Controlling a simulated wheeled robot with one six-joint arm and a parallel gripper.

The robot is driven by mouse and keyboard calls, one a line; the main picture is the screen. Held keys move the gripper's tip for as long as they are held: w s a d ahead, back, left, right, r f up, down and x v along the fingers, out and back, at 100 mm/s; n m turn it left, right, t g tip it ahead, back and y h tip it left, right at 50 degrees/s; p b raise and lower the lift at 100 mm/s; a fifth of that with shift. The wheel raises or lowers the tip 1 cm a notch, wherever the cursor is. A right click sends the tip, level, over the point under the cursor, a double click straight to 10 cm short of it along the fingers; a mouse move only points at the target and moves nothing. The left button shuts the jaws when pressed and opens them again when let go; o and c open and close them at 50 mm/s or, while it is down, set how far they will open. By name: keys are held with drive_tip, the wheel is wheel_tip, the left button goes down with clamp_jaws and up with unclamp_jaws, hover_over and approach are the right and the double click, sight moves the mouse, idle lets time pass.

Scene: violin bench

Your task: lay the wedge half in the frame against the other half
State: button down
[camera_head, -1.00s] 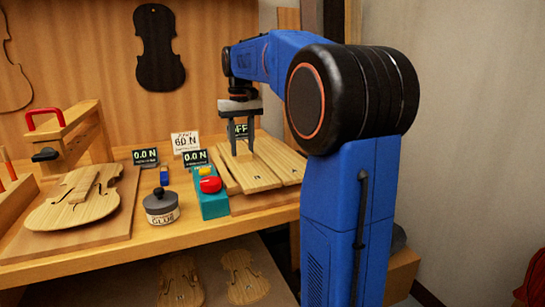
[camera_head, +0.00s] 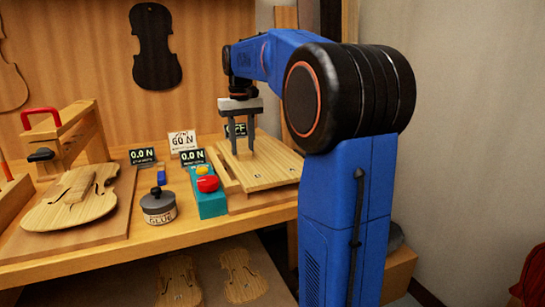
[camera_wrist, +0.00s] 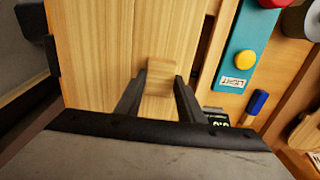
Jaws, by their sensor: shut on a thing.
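My gripper (camera_head: 243,152) points down over the pale wooden boards on the bench. It is shut on a small wooden block (camera_wrist: 160,78) on top of the held wedge half (camera_wrist: 185,30). The other half (camera_wrist: 90,45) lies beside it, on the side away from the teal box. In the wrist view only a thin straight seam shows between them. In the head view the two halves (camera_head: 265,172) look like one flat board. The wooden frame (camera_head: 220,168) shows as a rail along the left, with a gap between it and the held half.
A teal box (camera_head: 210,197) with a red and a yellow button stands left of the frame. A glue jar (camera_head: 158,206), a violin body (camera_head: 70,200) and a clamp (camera_head: 62,138) stand farther left.

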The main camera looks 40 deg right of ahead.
drive_tip(key=c, duration=1.1)
unclamp_jaws()
wheel_tip(320, 180, up, 17)
drive_tip(key=shift+r, duration=0.2)
